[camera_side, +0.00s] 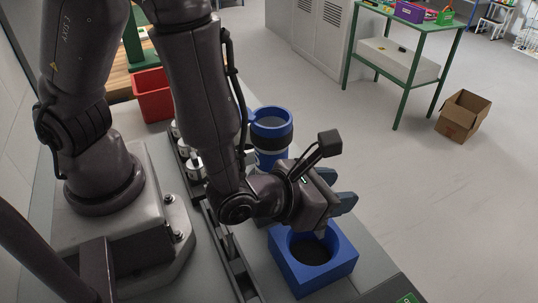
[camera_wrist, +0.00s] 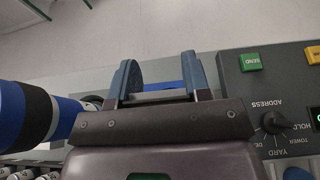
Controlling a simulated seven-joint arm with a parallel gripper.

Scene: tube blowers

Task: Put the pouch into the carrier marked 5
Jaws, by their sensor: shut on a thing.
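My gripper (camera_side: 347,191) is raised beside a blue block, with its two blue-grey fingers apart. In the wrist view the fingers (camera_wrist: 162,80) stand either side of a thin grey thing (camera_wrist: 160,97), which I take to be the pouch; little of it shows. In the side view the pouch cannot be made out. A blue cylinder with a black band (camera_side: 271,122) stands upright behind my wrist and looks like a carrier. It also shows at the left of the wrist view (camera_wrist: 12,112). No number 5 is readable on it.
The blue block (camera_side: 343,262) with a round dark opening lies below my gripper. A control panel (camera_wrist: 235,95) with a green SEND button and an ADDRESS dial is at the right of the wrist view. A red bin (camera_side: 153,97) stands at the back left.

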